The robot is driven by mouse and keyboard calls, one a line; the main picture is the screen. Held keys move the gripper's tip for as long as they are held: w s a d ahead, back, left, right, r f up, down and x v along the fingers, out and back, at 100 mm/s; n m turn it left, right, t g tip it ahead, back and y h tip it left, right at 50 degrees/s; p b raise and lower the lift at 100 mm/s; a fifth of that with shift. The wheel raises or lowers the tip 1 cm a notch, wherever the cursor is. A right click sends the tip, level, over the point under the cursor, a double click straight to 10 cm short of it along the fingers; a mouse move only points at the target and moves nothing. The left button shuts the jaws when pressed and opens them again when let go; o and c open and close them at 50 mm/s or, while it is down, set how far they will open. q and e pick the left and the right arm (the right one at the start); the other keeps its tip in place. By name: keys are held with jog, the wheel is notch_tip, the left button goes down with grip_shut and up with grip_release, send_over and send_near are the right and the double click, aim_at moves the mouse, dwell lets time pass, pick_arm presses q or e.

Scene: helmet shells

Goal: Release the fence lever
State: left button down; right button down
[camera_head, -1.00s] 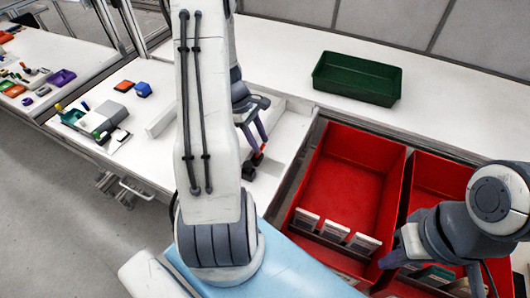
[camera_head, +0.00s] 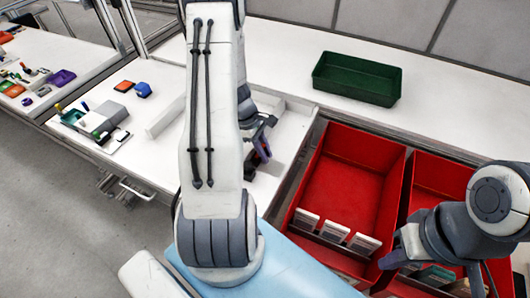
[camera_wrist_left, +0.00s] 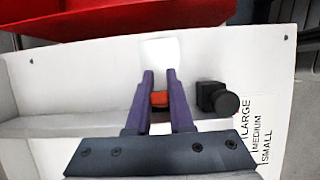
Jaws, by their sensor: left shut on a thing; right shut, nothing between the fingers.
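The fence lever shows as a small red piece (camera_wrist_left: 159,99) between the purple fingers of my left gripper (camera_wrist_left: 160,84) in the left wrist view. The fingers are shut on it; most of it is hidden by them. A black knob (camera_wrist_left: 218,100) stands just right of the fingers. In the head view my left gripper (camera_head: 262,143) is over the white fixture (camera_head: 292,135), partly behind my own arm. My right gripper (camera_head: 393,262) is shut and empty at the lower right, by the red bins.
Labels LARGE, MEDIUM, SMALL (camera_wrist_left: 257,130) are on the fixture's right side. Two red bins (camera_head: 343,185) (camera_head: 440,180) with white cards stand right of the fixture. A green tray (camera_head: 357,79) is behind them on the white table. Small parts (camera_head: 98,120) lie at the left.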

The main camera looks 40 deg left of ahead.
pick_arm(q)
jog(key=shift+s+a+h, duration=0.1)
jog(key=shift+a+h, duration=0.1)
jog(key=shift+h, duration=0.3)
jog(key=shift+r+h, duration=0.3)
jog(key=shift+h, duration=0.2)
jog(key=shift+t, duration=0.3)
jog(key=c, duration=0.8)
grip_release()
jog(key=shift+a, duration=0.1)
jog(key=shift+r, duration=0.1)
jog(key=v, duration=1)
jog(key=shift+b, duration=0.45)
jog(key=shift+a, duration=0.1)
